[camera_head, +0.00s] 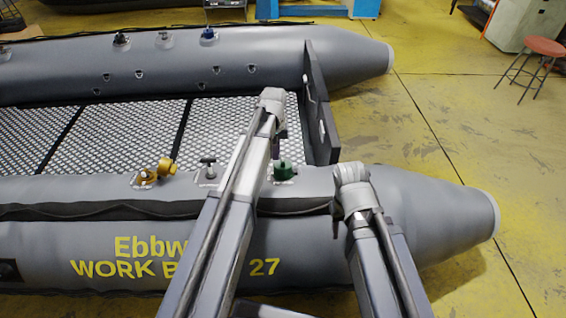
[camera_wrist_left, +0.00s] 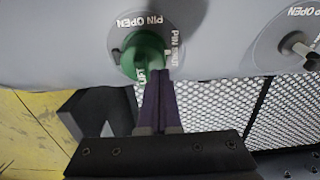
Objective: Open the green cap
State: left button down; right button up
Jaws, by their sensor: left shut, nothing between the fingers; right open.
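The green cap (camera_head: 284,172) sits on top of the near grey tube of the boat, just right of my left arm. In the left wrist view the green cap (camera_wrist_left: 145,55) is on a round grey plate lettered "PIN OPEN". My left gripper (camera_wrist_left: 160,76) is shut and empty. Its dark fingers point at the cap's lower right edge; I cannot tell whether they touch.
A yellow cap (camera_head: 157,171) and a grey T-shaped valve (camera_head: 208,167) stand left of the green cap on the same tube. A dark upright board (camera_head: 320,110) lies beyond it. The far tube (camera_head: 130,65) carries more valves.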

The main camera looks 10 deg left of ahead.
aim_at(276, 165)
pick_arm(q)
jog(key=shift+f, duration=0.1)
dwell(0.3)
jog(key=shift+f+b, duration=1.15)
jog(key=shift+b, duration=0.1)
jog(key=shift+s+f+b, duration=0.15)
jog(key=shift+f+b, duration=0.05)
jog(key=shift+b, duration=0.2)
jog(key=shift+s+d, duration=0.1)
